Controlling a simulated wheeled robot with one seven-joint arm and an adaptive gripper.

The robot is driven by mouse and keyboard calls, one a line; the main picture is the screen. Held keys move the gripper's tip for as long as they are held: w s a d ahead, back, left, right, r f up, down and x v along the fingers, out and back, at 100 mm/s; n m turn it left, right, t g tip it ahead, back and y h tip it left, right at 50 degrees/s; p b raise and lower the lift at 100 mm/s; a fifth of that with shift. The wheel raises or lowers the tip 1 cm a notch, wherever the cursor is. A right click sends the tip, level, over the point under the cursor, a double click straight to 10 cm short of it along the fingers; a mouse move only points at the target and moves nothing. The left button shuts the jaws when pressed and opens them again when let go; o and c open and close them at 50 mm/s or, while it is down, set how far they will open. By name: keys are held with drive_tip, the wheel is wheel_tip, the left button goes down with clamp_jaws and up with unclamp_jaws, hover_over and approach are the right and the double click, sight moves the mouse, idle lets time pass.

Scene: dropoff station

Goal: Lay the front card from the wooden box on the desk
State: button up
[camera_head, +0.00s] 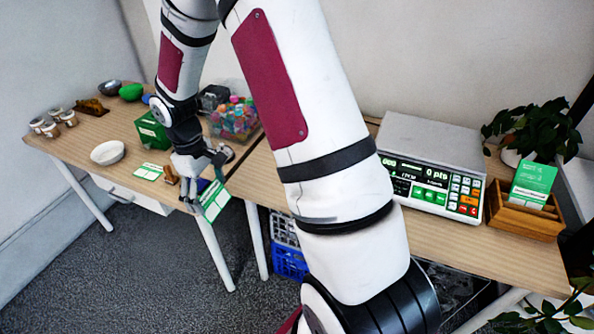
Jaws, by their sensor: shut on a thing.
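The wooden box (520,221) stands at the right end of the desk (465,243), with a green and white card (533,180) upright in it. My gripper (208,184) is far to the left of the box, at the front edge of the desk. It is shut on a green and white card (214,203), which hangs tilted below the fingers and in front of the edge. Another green and white card (148,172) lies flat on the desk to the left of my gripper. The fingertips are small and partly hidden by the card.
A white bowl (108,153) and a green box (151,131) stand near my gripper. A clear bin of colourful pieces (235,120) is behind it. A scale (431,172) and a plant (535,130) are at the right. Small jars (50,129) stand at the far left.

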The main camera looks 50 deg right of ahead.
drive_tip(key=s+d+n+t+h+b, duration=0.1)
drive_tip(key=d+n+t+h+b, duration=0.25)
drive_tip(key=d+n, duration=2.05)
drive_tip(key=d+f+m+b, duration=0.1)
drive_tip(key=f+b, duration=0.1)
drive_tip(key=d+f+m+b, duration=0.2)
drive_tip(key=b, duration=0.1)
drive_tip(key=d+f+m+b, duration=0.1)
drive_tip(key=f+b, duration=0.1)
drive_tip(key=shift+d+f+m+g+h, duration=0.1)
drive_tip(key=shift+d+m+g+h, duration=0.15)
drive_tip(key=shift+d+m+h, duration=0.15)
drive_tip(key=shift+f+b, duration=1.5)
drive_tip(key=shift+f, duration=0.05)
drive_tip(key=o, duration=0.5)
